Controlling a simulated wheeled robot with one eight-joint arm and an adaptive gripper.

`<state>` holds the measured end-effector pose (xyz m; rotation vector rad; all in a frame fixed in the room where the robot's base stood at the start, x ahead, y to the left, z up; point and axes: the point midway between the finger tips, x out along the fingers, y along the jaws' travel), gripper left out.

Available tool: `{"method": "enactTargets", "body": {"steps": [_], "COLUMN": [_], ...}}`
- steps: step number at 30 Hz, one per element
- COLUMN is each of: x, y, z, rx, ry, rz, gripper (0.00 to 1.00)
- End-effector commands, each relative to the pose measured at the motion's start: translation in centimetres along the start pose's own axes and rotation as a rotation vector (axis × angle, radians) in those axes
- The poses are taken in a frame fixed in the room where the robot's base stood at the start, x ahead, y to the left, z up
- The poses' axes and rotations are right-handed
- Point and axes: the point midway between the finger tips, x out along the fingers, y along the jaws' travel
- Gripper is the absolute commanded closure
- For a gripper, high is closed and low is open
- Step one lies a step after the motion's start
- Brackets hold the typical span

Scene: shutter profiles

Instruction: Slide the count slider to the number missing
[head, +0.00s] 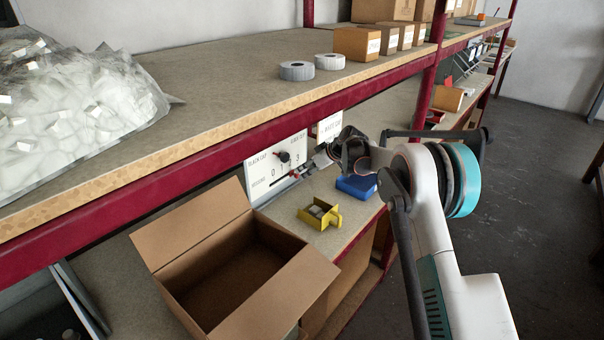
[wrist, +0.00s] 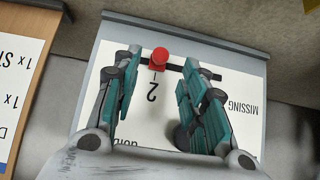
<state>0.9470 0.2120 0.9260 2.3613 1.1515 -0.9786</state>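The white panel (head: 258,186) stands under the shelf, with a dark knob (head: 283,157), printed numbers and a slot. In the wrist view the panel (wrist: 150,135) is seen close up, with a red slider knob (wrist: 158,58) on a dark slot (wrist: 175,68). The slider knob is beside a printed 2 (wrist: 152,92). A MISSING label (wrist: 242,107) is on the right. My gripper (wrist: 160,60) is open, its two fingers on either side of the red slider knob, with visible gaps. In the head view my gripper (head: 316,163) is at the panel's right side and partly hides it.
An open cardboard box (head: 190,225) stands in front of the panel. A yellow bin (head: 320,214) and a blue bin (head: 357,187) sit on the lower surface. The red shelf beam (head: 200,160) runs above.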

Motion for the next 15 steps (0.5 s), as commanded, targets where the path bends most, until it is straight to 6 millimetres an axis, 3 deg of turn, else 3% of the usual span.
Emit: {"method": "enactTargets", "body": {"steps": [3,9,15], "x": [-2.4,-5.4,-6.8], "y": [0.0,0.0,0.0], "z": [0.0,0.1,0.1], "rx": [0.002,0.002,0.001], "ry": [0.0,0.0,0.0], "rz": [0.0,0.0,-0.001], "gripper": [0.61,0.61,0.61]}}
